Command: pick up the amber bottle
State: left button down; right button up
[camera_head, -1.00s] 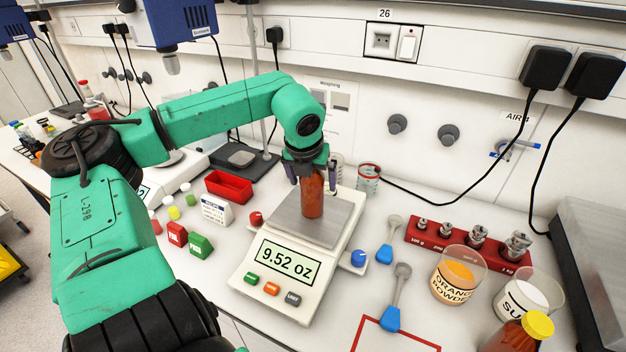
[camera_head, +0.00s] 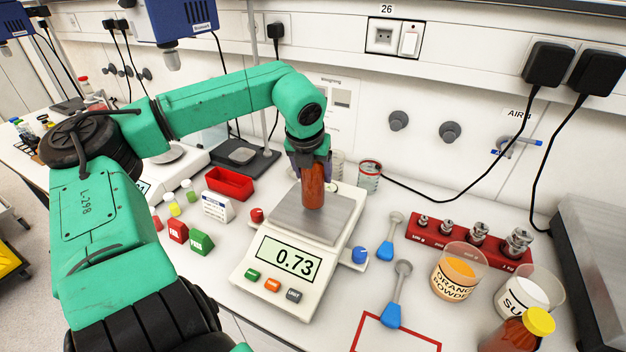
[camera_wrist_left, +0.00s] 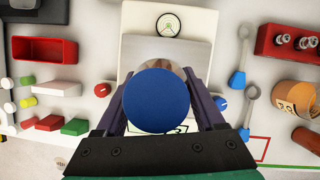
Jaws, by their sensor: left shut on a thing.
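The amber bottle (camera_head: 313,188) is upright over the steel pan (camera_head: 338,217) of the white scale. My left gripper (camera_head: 312,165) is shut on its upper part from above. The bottle's base looks at or just above the pan; I cannot tell if a gap is there. In the left wrist view a round blue cap (camera_wrist_left: 158,100) sits between the two fingers and hides most of the bottle below. My right gripper is not in view.
Two blue-handled scoops (camera_head: 398,295) lie right of the scale. Beyond them stand an orange powder beaker (camera_head: 452,290), a red weight rack (camera_head: 468,244) and a yellow-capped bottle (camera_head: 520,332). A red tray (camera_head: 229,184) and small coloured blocks are at the left.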

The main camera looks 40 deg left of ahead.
pick_arm(q)
notch_tip(320, 180, up, 18)
jog(key=b, duration=0.1)
jog(key=shift+b, duration=0.3)
jog(key=shift+r, duration=0.1)
